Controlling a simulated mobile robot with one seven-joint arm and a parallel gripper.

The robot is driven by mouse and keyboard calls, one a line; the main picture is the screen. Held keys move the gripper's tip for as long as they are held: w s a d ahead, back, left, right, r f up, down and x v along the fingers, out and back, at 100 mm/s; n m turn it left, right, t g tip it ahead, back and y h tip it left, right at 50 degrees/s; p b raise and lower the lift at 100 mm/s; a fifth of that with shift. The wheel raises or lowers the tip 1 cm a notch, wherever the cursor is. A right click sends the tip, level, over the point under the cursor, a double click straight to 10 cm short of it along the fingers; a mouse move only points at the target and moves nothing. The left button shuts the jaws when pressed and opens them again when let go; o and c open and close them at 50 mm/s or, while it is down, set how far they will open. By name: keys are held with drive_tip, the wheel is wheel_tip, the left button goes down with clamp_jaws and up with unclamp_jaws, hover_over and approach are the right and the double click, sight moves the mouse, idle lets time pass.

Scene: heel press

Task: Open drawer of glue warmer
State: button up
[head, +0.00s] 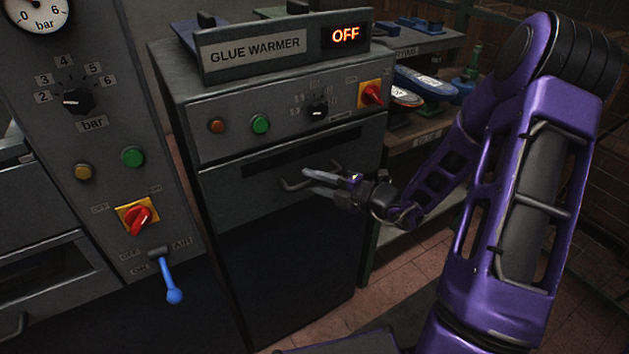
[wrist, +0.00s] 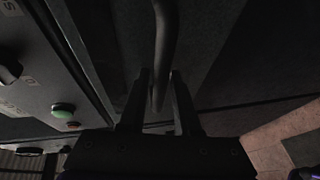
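The glue warmer (head: 190,95) is a grey cabinet with a sign reading GLUE WARMER and a lit OFF display (head: 345,36). Its drawer front (head: 235,205) sits below the control panel and looks flush with the cabinet. The drawer's bar handle (head: 289,186) is partly hidden by my gripper (head: 322,178) in the head view. In the wrist view the handle (wrist: 165,40) runs down between the two black fingers of my gripper (wrist: 160,82). The fingers are apart, one on each side of the bar, with gaps visible. I cannot tell of any contact.
A panel with a gauge, knob and blue lever (head: 168,280) stands close at left. The warmer's panel carries a green button (head: 260,124) and a red rotary switch (head: 371,94). A rack with shoe parts (head: 425,82) stands behind at right. Tiled floor shows at lower right.

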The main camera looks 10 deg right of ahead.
clamp_jaws()
idle(1.1)
